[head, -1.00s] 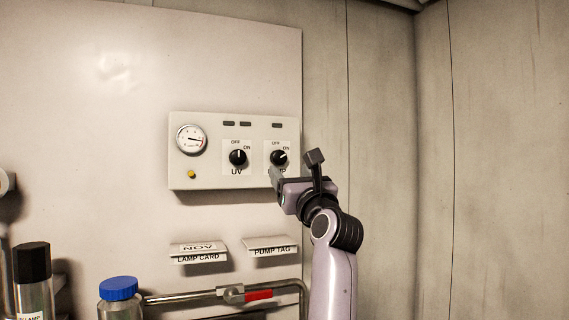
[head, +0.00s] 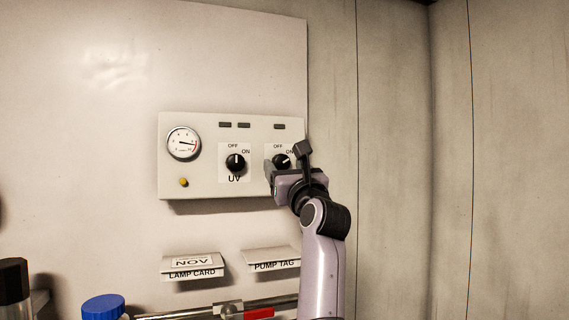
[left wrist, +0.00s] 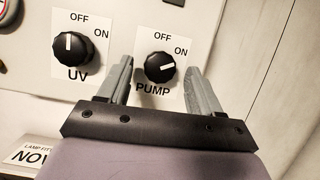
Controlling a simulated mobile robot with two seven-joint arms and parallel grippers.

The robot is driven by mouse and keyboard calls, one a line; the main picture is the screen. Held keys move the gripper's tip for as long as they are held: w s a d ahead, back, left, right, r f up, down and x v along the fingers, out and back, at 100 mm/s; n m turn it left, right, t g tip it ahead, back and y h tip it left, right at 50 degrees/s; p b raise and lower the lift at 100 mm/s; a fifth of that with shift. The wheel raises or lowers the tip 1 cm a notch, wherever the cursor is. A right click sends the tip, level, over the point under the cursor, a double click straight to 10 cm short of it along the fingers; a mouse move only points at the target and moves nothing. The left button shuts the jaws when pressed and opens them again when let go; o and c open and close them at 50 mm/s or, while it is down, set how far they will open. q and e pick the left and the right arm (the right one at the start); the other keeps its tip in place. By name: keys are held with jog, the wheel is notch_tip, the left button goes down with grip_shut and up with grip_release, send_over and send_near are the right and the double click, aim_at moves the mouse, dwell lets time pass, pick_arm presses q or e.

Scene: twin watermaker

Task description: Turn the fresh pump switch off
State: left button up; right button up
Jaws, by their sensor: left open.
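The pump switch (head: 281,161) is a round black knob at the right of the white control panel. It also shows in the left wrist view (left wrist: 160,67), with its white pointer line turned toward ON and the PUMP label below it. My left gripper (head: 286,159) is open in front of it. In the left wrist view, the two grey fingers of this gripper (left wrist: 158,70) stand on either side of the knob, with visible gaps. I cannot tell how far the fingertips are from the panel face. My right gripper is not in view.
The UV knob (head: 235,162) is left of the pump switch, its pointer up at OFF. A gauge (head: 184,143) and yellow button (head: 183,182) are further left. Below are the lamp card (head: 192,268), pump tag (head: 272,260) and a red-handled valve (head: 258,313). The right wall is bare.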

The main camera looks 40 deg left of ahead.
pick_arm(q)
jog(key=shift+w+a+r, duration=0.15)
jog(key=shift+a, duration=0.1)
jog(key=c, duration=1.1)
jog(key=shift+o, duration=0.2)
